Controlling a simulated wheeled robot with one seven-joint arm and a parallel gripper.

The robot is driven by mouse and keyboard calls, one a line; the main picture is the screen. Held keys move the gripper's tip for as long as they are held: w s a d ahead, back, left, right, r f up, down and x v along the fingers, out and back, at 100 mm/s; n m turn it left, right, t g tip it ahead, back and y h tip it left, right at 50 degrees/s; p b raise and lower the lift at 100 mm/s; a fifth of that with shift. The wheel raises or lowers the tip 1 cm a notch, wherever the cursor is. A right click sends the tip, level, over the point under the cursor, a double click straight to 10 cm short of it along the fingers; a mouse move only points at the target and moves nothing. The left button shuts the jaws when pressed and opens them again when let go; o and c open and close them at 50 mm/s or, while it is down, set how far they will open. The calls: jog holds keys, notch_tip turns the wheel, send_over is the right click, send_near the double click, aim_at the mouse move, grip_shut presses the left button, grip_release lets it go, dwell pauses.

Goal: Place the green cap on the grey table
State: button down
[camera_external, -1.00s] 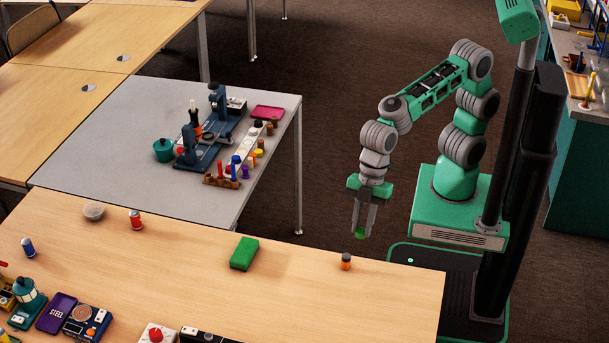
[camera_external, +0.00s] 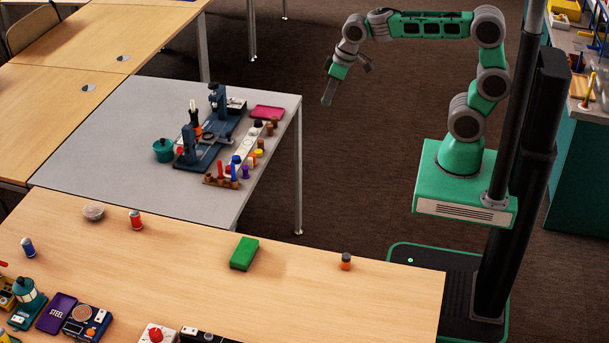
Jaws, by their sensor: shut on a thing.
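My gripper (camera_external: 328,97) is raised over the open floor, to the right of the grey table's far right corner. It points down and slightly left. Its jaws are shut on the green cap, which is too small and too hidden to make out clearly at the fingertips. The grey table (camera_external: 105,130) stands to the left of my gripper, apart from it. Its bare surface shows at the left and along the front.
On the grey table are a blue machine (camera_external: 208,150), a teal pot (camera_external: 163,150), a pink tray (camera_external: 267,112) and a row of coloured pegs. The wooden table (camera_external: 330,300) in front holds a green block (camera_external: 244,254) and an orange jar (camera_external: 346,262).

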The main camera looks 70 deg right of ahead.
jog(key=s+f, duration=0.5)
jog(key=f, duration=0.1)
jog(key=w+r+n+y+p, duration=0.1)
jog(key=w+r+n+p, duration=0.2)
jog(key=w, duration=0.9)
jog(key=w+d+f+n+g+y+p, duration=0.1)
jog(key=w+d+f+n, duration=0.15)
jog(key=w, duration=0.55)
jog(key=w+d+f+n, duration=0.1)
jog(key=w+f+n, duration=0.1)
jog(key=w+n, duration=0.35)
jog(key=w+d+f+n+b, duration=0.1)
jog(key=f, duration=0.5)
jog(key=w+d+f+b, duration=0.1)
jog(key=d+f, duration=0.1)
jog(key=f, duration=0.4)
jog(key=w+d+f+n+g+y+b, duration=0.1)
jog(key=d+f, duration=0.1)
jog(key=f, duration=0.4)
jog(key=shift+w+d+n, duration=0.15)
jog(key=shift+w+n, duration=0.15)
jog(key=shift+w, duration=0.1)
